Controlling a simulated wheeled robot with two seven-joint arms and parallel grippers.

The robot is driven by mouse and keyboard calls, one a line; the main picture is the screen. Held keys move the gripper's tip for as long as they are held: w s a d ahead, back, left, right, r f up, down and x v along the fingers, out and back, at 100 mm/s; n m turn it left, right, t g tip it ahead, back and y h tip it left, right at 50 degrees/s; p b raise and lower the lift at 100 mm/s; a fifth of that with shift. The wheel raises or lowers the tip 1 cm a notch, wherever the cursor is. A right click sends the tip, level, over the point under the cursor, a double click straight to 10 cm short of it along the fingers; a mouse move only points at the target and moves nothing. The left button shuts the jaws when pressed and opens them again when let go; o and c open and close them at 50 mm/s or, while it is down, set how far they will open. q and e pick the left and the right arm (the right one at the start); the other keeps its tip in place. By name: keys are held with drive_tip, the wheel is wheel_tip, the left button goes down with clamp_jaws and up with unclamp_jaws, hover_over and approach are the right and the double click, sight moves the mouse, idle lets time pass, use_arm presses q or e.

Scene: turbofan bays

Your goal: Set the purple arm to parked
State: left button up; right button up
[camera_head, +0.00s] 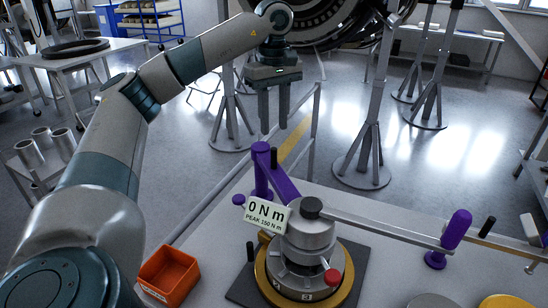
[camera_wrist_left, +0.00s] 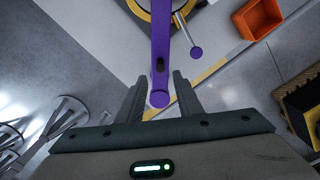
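The purple arm (camera_head: 280,182) reaches from the grey round device (camera_head: 310,240) toward the back left, with a dark peg and a purple post near its outer end. My left gripper (camera_head: 273,126) points down above and behind that end, its two fingers apart and empty. In the left wrist view the purple arm (camera_wrist_left: 161,35) runs down from the top edge, and its rounded end shows between the open fingers of my left gripper (camera_wrist_left: 160,82). It appears to lie below them, not gripped. My right gripper is not in view.
A sign (camera_head: 266,215) reads 0 N m, peak 150 N m. A long steel bar with a purple handle (camera_head: 456,229) extends right. A purple ball knob (camera_wrist_left: 196,52) sits beside the arm. An orange bin (camera_head: 168,275) stands left. A rail (camera_head: 317,120) stands behind the bench.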

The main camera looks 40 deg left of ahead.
sight(274, 168)
use_arm(q)
wheel_tip(274, 168, down, 11)
drive_tip(key=p, duration=0.3)
clamp_jaws()
